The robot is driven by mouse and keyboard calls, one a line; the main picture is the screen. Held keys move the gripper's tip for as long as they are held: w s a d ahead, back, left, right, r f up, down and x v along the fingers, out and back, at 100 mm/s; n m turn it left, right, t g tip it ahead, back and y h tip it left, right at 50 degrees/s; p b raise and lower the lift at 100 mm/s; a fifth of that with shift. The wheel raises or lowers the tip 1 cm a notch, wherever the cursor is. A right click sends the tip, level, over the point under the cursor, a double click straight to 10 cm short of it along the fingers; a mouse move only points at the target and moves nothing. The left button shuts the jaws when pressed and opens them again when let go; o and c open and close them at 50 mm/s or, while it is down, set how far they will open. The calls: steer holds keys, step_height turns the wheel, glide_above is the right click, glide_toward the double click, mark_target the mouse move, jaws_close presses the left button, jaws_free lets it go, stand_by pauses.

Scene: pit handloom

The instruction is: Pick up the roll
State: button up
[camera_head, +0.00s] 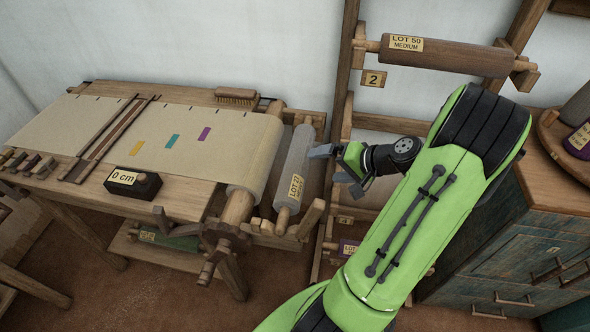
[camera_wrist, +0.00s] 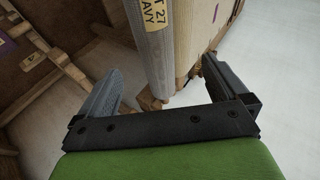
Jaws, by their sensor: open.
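A grey roll labelled LOT 27 (camera_head: 295,163) rests in wooden holders at the right end of the loom, beside the cloth-wound beam. It also shows in the wrist view (camera_wrist: 151,58), with a yellow label reading HEAVY and a wooden end. My gripper (camera_head: 336,170) is open and empty just right of the roll in the head view, apart from it. In the wrist view, the fingers of my gripper (camera_wrist: 160,68) frame the roll's lower end and the beige cloth beyond. A brown roll labelled LOT 50 MEDIUM (camera_head: 445,56) sits on the upper wall rack.
The loom (camera_head: 185,200) carries beige cloth (camera_head: 230,140), a brush (camera_head: 236,96) and a black box reading 0 cm (camera_head: 132,184). A drawer cabinet (camera_head: 480,240) stands at the right. The wooden rack post (camera_head: 345,60) rises behind my gripper.

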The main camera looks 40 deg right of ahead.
mark_target(308, 165)
steer(key=shift+m+t+h, duration=0.4)
steer(key=shift+m+t, duration=0.3)
steer(key=w+f+b, duration=0.1)
steer(key=w+f, duration=0.1)
steer(key=w+f+b, duration=0.1)
steer(key=w+f, duration=0.1)
steer(key=w+d+f, duration=0.1)
steer(key=w+f, duration=0.1)
steer(key=w, duration=0.1)
steer(key=shift+f+b, duration=0.3)
steer(key=shift+b, duration=0.1)
steer(key=b+x, duration=0.1)
steer(key=x, duration=0.4)
steer(key=shift+w+a+r+b, duration=0.1)
steer(key=shift+w+a+b, duration=0.05)
steer(key=shift+w+b, duration=0.2)
steer(key=shift+s+r, duration=0.1)
steer(key=shift+c, duration=0.5)
steer(key=c, duration=1.4)
